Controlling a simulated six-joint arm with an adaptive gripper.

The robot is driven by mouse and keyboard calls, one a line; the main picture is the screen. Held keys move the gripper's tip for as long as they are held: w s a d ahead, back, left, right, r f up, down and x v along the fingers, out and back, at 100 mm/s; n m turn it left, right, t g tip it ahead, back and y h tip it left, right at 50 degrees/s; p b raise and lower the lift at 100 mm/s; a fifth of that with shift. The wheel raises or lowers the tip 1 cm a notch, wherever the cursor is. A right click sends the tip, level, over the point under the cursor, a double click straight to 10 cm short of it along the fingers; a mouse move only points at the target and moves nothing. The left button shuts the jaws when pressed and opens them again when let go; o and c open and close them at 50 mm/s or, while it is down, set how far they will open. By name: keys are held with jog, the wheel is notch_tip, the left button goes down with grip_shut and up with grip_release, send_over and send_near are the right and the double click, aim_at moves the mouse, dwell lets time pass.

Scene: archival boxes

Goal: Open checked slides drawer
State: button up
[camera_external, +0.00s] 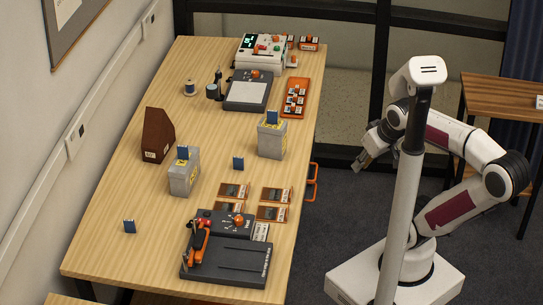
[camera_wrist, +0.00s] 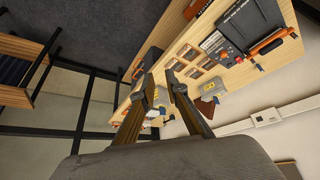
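Two orange handles, an upper one (camera_external: 313,170) and a lower one (camera_external: 310,191), stick out from the right side of the wooden table (camera_external: 130,190) in the external view. I cannot read any label there, so I cannot tell which belongs to the checked slides drawer. Both sit close to the table's edge, and the drawer fronts are hidden. My gripper (camera_external: 362,160) is to the right of the handles, apart from them. In the wrist view my gripper (camera_wrist: 160,80) has its two fingers spread, with nothing between them.
The table holds grey boxes (camera_external: 184,176) (camera_external: 271,140), brown slide sheets (camera_external: 275,195), a dark device with an orange lever (camera_external: 227,262), an orange tray (camera_external: 295,98) and a brown holder (camera_external: 157,137). Floor (camera_external: 300,250) between table and my base is clear. A side table (camera_external: 505,95) stands right.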

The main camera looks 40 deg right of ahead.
jog(key=w+d+f+m+t, duration=0.1)
jog(key=w+f+m, duration=0.1)
jog(key=w, duration=0.8)
jog(key=w+d+f+m+t, duration=0.1)
jog(key=w+m+t, duration=0.1)
jog(key=w, duration=0.8)
jog(key=m+t+h, duration=0.3)
jog(key=m+h, duration=0.3)
jog(key=m, duration=0.4)
send_over(314, 172)
jog(key=s+a, duration=0.3)
jog(key=s, duration=0.1)
notch_tip(314, 172, down, 24)
jog(key=s+f+m+t, duration=0.2)
jog(key=s+f, duration=0.1)
jog(key=f, duration=0.9)
jog(key=shift+a+f+m+h, duration=0.2)
jog(key=shift+f+m+h, duration=0.1)
jog(key=shift+m+h, duration=0.1)
jog(key=shift+x, duration=3.9)
